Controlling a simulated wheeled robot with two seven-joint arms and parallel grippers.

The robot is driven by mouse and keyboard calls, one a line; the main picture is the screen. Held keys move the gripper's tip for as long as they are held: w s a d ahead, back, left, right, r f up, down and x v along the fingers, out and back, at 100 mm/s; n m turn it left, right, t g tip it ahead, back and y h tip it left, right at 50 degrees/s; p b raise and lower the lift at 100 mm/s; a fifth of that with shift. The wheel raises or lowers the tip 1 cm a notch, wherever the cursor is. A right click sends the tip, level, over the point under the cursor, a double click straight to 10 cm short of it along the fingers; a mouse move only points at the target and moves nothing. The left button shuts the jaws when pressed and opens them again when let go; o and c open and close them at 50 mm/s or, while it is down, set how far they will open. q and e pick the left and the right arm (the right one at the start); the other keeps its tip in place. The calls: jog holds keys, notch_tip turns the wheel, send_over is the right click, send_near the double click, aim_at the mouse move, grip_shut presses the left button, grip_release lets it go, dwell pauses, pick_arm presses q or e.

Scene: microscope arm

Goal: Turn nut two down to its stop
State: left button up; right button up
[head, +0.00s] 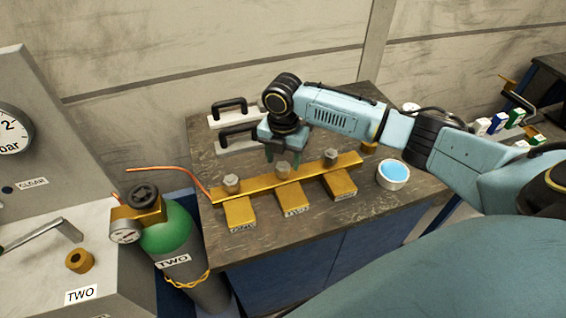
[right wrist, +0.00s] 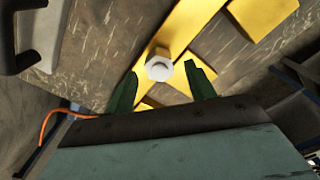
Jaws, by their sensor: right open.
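A yellow bar (head: 255,187) lies across the bench with three grey nuts standing on it: a left nut (head: 231,184), a middle nut (head: 283,169) and a right nut (head: 330,157). Labels on the blocks in front are too small to read, so I cannot confirm which is nut two. One pale hexagonal nut (right wrist: 159,67), apparently the middle one, shows just beyond the gap between the fingertips. My left gripper is not in view.
Two black-handled plates (head: 235,143) lie behind the bar. A white bowl with blue contents (head: 393,175) stands to the right. A green gas cylinder (head: 172,231) labelled TWO, with an orange hose (head: 178,171), stands left of the bench. The bench front (head: 300,226) is clear.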

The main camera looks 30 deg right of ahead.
jog(key=shift+f, duration=1)
jog(key=c, duration=1)
jog(key=shift+r+p, duration=0.1)
jog(key=shift+p, duration=0.35)
jog(key=m+p, duration=0.5)
jog(key=p, duration=0.2)
jog(key=shift+r+m, duration=0.1)
jog(key=shift+m, duration=0.3)
jog(key=shift+m+p, duration=1.55)
jog(key=shift+m, duration=0.45)
jog(key=shift+f, duration=0.2)
